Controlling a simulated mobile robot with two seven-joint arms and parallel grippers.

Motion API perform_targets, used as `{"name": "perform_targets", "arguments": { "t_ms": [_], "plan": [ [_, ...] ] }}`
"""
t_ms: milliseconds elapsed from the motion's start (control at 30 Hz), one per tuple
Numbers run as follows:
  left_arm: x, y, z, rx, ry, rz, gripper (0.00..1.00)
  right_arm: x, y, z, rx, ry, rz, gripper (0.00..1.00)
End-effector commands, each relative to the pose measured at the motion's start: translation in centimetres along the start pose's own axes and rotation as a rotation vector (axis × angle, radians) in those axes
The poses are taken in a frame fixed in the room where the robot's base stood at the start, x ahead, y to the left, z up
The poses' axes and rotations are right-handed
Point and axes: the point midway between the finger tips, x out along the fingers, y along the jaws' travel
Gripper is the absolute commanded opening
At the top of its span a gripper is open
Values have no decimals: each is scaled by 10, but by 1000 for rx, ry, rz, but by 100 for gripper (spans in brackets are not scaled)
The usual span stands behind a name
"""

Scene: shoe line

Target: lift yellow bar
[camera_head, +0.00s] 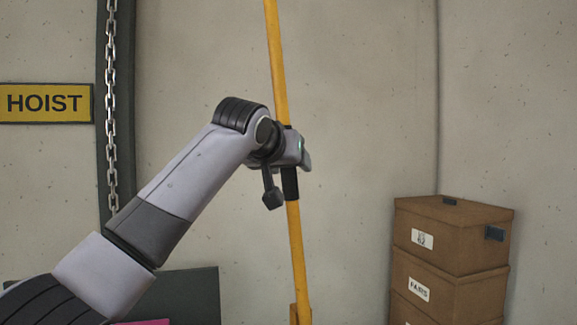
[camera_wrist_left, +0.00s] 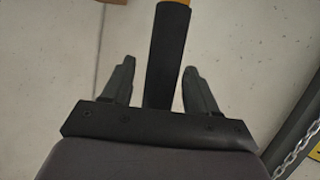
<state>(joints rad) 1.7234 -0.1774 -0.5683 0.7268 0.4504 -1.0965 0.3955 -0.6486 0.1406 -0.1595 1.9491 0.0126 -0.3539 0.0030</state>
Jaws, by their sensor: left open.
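The yellow bar (camera_head: 278,70) is long and thin. It runs nearly upright, slightly tilted, from the top of the head view down to the bottom. A black grip sleeve (camera_head: 290,184) covers part of its middle. My left gripper (camera_head: 304,158) is at this sleeve and hides part of it. In the left wrist view the sleeve (camera_wrist_left: 166,45) lies between the two fingers of my left gripper (camera_wrist_left: 159,66), which are open with a gap on each side. A bit of the yellow bar (camera_wrist_left: 188,3) shows at the top edge there. My right gripper is not in view.
A stack of brown boxes (camera_head: 453,238) stands at the lower right. A chain (camera_head: 112,100) hangs on a dark post at the left, beside a yellow HOIST sign (camera_head: 45,103). A dark panel (camera_head: 195,290) is at the lower left. Bare wall lies behind the bar.

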Motion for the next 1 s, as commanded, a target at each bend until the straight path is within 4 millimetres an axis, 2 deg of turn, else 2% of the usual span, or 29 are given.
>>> {"name": "perform_targets", "arguments": {
  "t_ms": [300, 533, 700, 1000],
  "plan": [
    [-35, 0, 3, 0, 5, 1, 59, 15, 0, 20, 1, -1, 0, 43],
    [-61, 0, 2, 0, 1, 1, 59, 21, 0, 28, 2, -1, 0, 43],
    [-68, 0, 1, 0, -1, 0, 59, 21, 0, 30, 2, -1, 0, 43],
    [-68, 0, 1, 0, -2, 0, 59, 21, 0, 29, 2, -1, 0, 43]
  ]
}}
